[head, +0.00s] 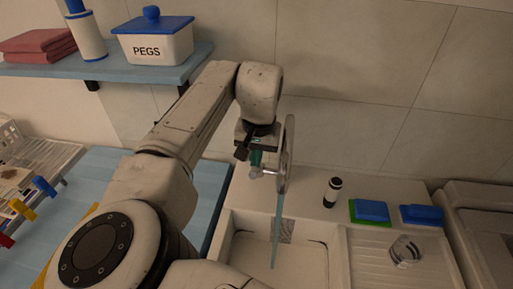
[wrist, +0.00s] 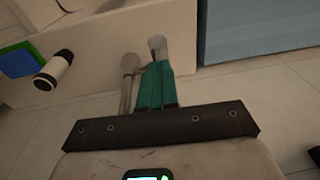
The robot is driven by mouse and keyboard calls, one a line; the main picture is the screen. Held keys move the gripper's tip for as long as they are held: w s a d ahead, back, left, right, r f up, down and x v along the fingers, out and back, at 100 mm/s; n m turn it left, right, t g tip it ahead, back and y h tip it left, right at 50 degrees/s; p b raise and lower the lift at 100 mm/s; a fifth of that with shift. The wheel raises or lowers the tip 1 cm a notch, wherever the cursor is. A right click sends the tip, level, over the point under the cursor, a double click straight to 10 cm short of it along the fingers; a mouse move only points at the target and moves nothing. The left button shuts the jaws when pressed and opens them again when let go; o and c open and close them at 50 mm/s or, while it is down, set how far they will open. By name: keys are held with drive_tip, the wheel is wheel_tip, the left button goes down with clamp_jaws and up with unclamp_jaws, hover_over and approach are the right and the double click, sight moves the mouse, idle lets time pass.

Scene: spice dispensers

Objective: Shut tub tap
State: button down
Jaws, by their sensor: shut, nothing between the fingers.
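The tap (head: 289,150) is a tall grey metal fitting at the back of the white tub (head: 335,262). A pale blue stream of water (head: 277,232) falls from it into the tub. My gripper (head: 256,162) is at the left side of the tap, fingers pointing down and shut with nothing between them. A rounded metal end (head: 255,173), seemingly the tap's handle, is at the fingertips. In the wrist view the teal fingers (wrist: 155,68) reach this metal end (wrist: 157,46), with a metal stem (wrist: 128,80) beside them. I cannot tell whether they touch.
A dark-and-white bottle (head: 333,192), a blue sponge on green (head: 371,211), another blue block (head: 421,215) and a clear glass (head: 405,251) are right of the tap. A shelf (head: 110,70) with a PEGS box (head: 153,42) hangs at upper left. A blue counter (head: 208,200) lies left.

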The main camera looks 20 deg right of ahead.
sight(255, 174)
idle(0.3)
drive_tip(key=shift+s+a+f+t+h+b, duration=0.4)
drive_tip(key=shift+s+f+t+b, duration=0.15)
drive_tip(key=shift+f, duration=0.15)
drive_tip(key=shift+s+a+f+t+h+b, duration=0.25)
drive_tip(key=shift+s+f+t+h+b, duration=0.15)
drive_tip(key=shift+s+f+t+b, duration=0.25)
drive_tip(key=f+t+b, duration=0.1)
drive_tip(key=s+a+f+t+h+b, duration=0.1)
drive_tip(key=b, duration=0.1)
drive_tip(key=shift+r, duration=0.2)
